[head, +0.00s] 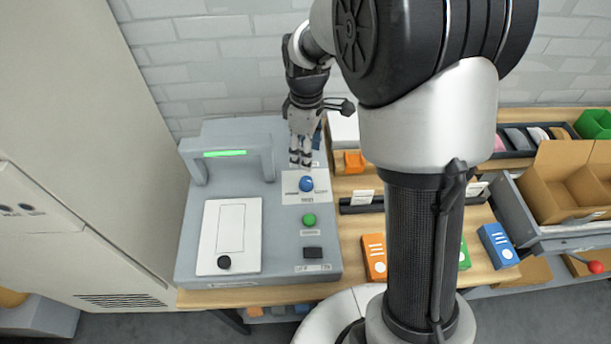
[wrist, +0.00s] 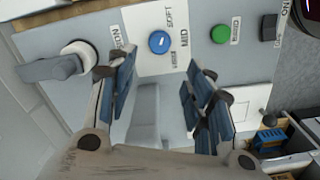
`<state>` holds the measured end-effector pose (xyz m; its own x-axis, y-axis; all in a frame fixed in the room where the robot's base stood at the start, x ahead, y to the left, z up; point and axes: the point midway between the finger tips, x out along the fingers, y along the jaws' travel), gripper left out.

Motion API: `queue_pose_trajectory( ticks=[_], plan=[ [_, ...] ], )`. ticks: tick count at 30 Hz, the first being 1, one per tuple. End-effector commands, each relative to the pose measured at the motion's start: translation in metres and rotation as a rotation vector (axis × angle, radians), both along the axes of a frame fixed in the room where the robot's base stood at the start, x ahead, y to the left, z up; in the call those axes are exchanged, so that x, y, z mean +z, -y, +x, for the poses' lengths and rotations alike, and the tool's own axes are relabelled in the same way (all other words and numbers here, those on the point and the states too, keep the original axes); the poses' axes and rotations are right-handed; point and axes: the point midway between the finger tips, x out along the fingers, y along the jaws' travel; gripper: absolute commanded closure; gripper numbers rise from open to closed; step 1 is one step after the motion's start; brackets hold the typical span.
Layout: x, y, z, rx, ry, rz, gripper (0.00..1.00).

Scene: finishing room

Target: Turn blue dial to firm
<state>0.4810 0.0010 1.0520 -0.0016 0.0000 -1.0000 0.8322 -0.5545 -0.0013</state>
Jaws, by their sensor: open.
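The blue dial (head: 306,184) is a round knob on a white label plate on top of the grey machine (head: 190,235). In the wrist view the dial (wrist: 159,42) has printed words beside it; I read SOFT and MID, and I cannot make out the word for firm. Its pointer setting is too small to tell. My gripper (head: 300,163) points down just behind the dial in the head view. In the wrist view my gripper (wrist: 160,82) has its blue-padded fingers spread wide with nothing between them, and the dial lies beyond the fingertips, apart from them.
A green button (head: 309,220) and a black switch (head: 313,253) sit in front of the dial. A grey lever (wrist: 50,68) on a white round base is near one finger. A grey arch (head: 235,140) stands to the left. Orange (head: 374,257) and blue boxes (head: 498,246) lie right.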

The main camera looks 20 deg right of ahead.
Motion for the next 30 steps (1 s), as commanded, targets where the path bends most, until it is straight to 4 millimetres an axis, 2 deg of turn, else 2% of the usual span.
queue_pose_trajectory(
  ticks=[1, 6, 12, 15, 21, 28, 30],
  plan=[
    [-0.016, 0.0, -0.001, 0.0, -0.004, 0.0, 0.52],
    [-0.053, 0.0, -0.001, -0.001, -0.004, 0.0, 0.52],
    [-0.089, 0.0, -0.001, -0.001, -0.001, 0.0, 0.52],
    [-0.1, 0.0, 0.0, -0.001, -0.001, 0.0, 0.52],
    [-0.11, 0.0, 0.0, -0.001, 0.001, 0.0, 0.52],
    [-0.11, 0.0, 0.0, -0.001, 0.001, 0.0, 0.52],
    [-0.11, 0.0, 0.0, -0.001, 0.001, 0.0, 0.56]
  ],
)
